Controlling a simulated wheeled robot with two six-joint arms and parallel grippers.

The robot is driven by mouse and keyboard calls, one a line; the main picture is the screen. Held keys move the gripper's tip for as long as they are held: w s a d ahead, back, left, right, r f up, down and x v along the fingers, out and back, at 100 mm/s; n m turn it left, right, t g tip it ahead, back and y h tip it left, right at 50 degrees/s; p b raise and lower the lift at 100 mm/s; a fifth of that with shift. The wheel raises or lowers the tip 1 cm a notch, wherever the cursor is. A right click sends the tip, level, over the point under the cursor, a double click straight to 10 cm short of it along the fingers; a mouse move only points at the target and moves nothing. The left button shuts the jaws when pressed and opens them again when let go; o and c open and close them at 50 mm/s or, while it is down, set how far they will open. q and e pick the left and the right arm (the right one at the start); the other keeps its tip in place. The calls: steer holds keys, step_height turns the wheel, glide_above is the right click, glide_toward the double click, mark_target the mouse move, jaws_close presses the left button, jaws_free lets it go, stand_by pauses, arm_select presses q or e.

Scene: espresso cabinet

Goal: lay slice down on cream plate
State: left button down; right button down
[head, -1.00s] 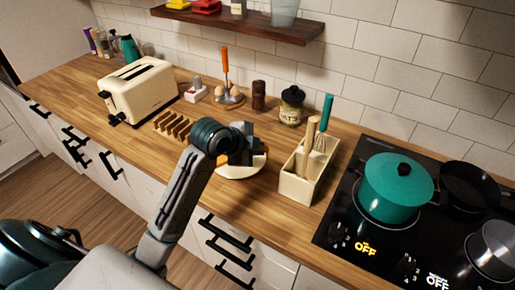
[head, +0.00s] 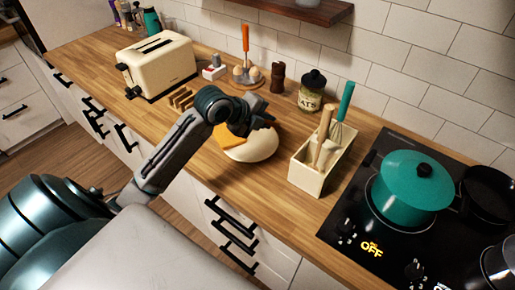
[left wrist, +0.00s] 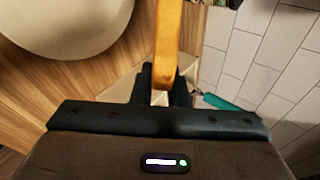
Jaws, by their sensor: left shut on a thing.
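The cream plate (head: 262,150) lies on the wooden counter, mostly uncovered. It also shows at the upper left of the left wrist view (left wrist: 65,30), where its visible part is bare. My left gripper (head: 262,119) is above the plate's far side. It is shut on the slice (left wrist: 168,40), which is golden brown and seen edge-on between the fingers in the left wrist view. An orange-yellow piece (head: 231,140) shows at the plate's left side in the head view. I cannot tell whether it is part of the held slice or lies on the plate. My right gripper is out of view.
A cream utensil box (head: 306,178) stands right of the plate, with the hob and teal pot (head: 411,184) beyond. A brown rack (head: 181,97) and toaster (head: 158,65) stand left. A jar (head: 311,91), a pepper mill (head: 278,76) and an egg holder (head: 247,80) stand behind.

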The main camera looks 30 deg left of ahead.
arm_select(q)
step_height(320, 180, down, 4)
steer(key=b, duration=0.2)
steer(key=shift+f+b, duration=0.2)
steer(key=shift+b, duration=0.15)
steer(key=shift+f+b, duration=0.4)
steer(key=shift+f, duration=0.35)
steer(key=c, duration=1.6)
jaws_free()
